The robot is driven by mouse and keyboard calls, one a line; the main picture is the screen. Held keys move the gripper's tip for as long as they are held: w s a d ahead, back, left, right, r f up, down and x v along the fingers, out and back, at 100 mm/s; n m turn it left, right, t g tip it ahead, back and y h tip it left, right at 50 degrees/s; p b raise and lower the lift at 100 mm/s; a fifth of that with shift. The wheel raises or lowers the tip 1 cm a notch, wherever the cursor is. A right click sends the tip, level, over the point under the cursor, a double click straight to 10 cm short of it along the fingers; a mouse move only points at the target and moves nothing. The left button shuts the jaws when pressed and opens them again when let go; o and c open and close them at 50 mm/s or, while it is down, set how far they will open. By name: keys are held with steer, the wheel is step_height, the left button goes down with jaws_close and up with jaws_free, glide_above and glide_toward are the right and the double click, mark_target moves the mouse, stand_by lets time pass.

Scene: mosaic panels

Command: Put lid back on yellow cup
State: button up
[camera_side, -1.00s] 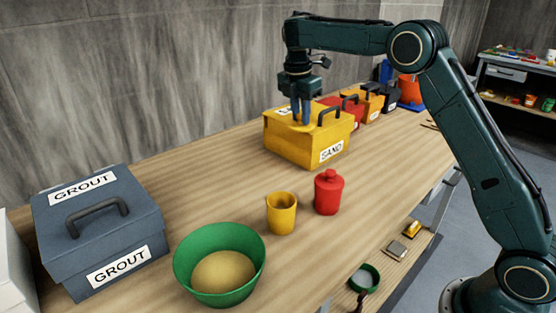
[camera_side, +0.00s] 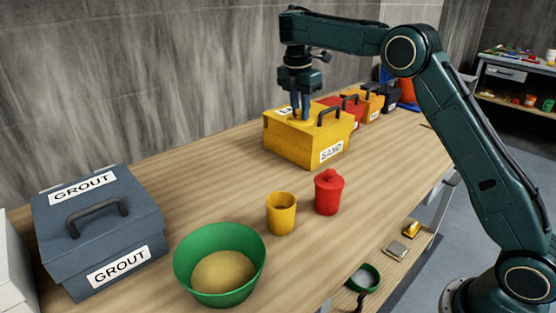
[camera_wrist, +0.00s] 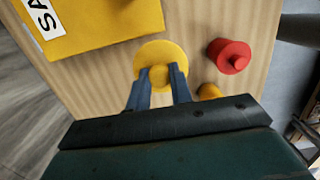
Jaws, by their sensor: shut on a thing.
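My gripper (camera_side: 302,116) is shut on the knob of a round yellow lid (camera_wrist: 160,50). In the side view the lid is hard to make out against the yellow SAND box behind it. The yellow cup (camera_side: 281,215) stands upright and open on the bench, below and in front of my gripper. In the wrist view only a small part of the yellow cup (camera_wrist: 209,91) shows, to the right of the fingers, the rest hidden behind my gripper.
A red lidded cup (camera_side: 328,193) stands right of the yellow cup. A green bowl (camera_side: 190,270) of tan powder is in front. The yellow SAND box (camera_side: 290,145) is behind, the grey GROUT box (camera_side: 70,235) at left. Bare wood lies between the boxes and the cup.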

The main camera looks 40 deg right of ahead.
steer(key=shift+s+a, duration=0.1)
steer(key=shift+a, duration=0.1)
stand_by(0.3)
steer(key=shift+s+a+n, duration=0.15)
steer(key=shift+a+n, duration=0.15)
steer(key=shift+a, duration=0.1)
steer(key=s+a+f+n, duration=0.1)
steer(key=s+a+n, duration=0.2)
steer(key=s+a, duration=0.2)
steer(key=s+a+f+n, duration=0.2)
steer(key=s+a, duration=0.4)
steer(key=a, duration=0.5)
steer(key=shift+a+n+t, duration=0.35)
steer(key=shift+n+t, duration=0.05)
steer(key=shift+n, duration=0.3)
steer(key=shift+f, duration=0.15)
step_height(320, 180, down, 6)
steer(key=shift+f, duration=0.2)
stand_by(1.9)
